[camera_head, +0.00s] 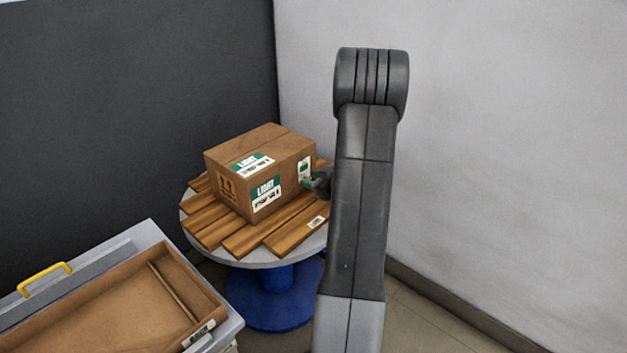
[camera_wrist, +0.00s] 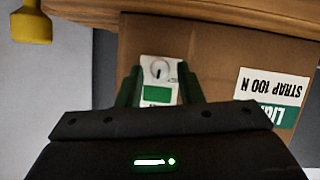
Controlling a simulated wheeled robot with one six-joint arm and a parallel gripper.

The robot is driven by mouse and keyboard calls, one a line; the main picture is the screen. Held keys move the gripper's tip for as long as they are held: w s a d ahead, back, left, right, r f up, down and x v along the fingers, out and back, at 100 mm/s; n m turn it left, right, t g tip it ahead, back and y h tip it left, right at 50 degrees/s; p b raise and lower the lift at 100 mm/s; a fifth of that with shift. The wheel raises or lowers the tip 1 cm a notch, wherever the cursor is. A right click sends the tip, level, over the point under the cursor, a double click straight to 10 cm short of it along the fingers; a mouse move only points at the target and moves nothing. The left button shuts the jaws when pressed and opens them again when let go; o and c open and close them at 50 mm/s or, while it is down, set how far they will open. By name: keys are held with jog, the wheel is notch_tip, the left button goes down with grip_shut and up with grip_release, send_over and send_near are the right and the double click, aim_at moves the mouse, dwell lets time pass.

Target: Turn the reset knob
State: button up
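I see no part that I can make out as a reset knob in either view. My gripper (camera_head: 315,182) is at the right side of a cardboard box (camera_head: 232,187), partly hidden behind my arm. In the wrist view my gripper (camera_wrist: 159,84) has its two dark green fingers apart, with nothing held between them. Beyond the fingers is the brown box face (camera_wrist: 220,62), with a white and green label (camera_wrist: 159,72) bearing a grey ring mark. Whether the fingertips touch the box I cannot tell.
The box stands on wooden slats (camera_head: 205,222) on a round grey table with a blue base (camera_head: 275,300). A grey unit with a yellow handle (camera_head: 45,277) and a brown tray (camera_head: 110,312) is at lower left. A yellow object (camera_wrist: 33,25) shows in the wrist view.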

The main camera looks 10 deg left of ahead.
grip_shut()
jog(key=shift+f+b, duration=0.2)
jog(key=shift+b, duration=0.45)
jog(key=shift+s+r+n+t+b, duration=0.1)
jog(key=shift+r+n+t+b, duration=0.05)
jog(key=shift+n+t+b, duration=0.3)
jog(key=shift+o, duration=1.3)
grip_release()
jog(key=p+v, duration=0.5)
jog(key=v, duration=0.8)
jog(key=shift+s+d+r, duration=0.2)
jog(key=shift+r, duration=0.25)
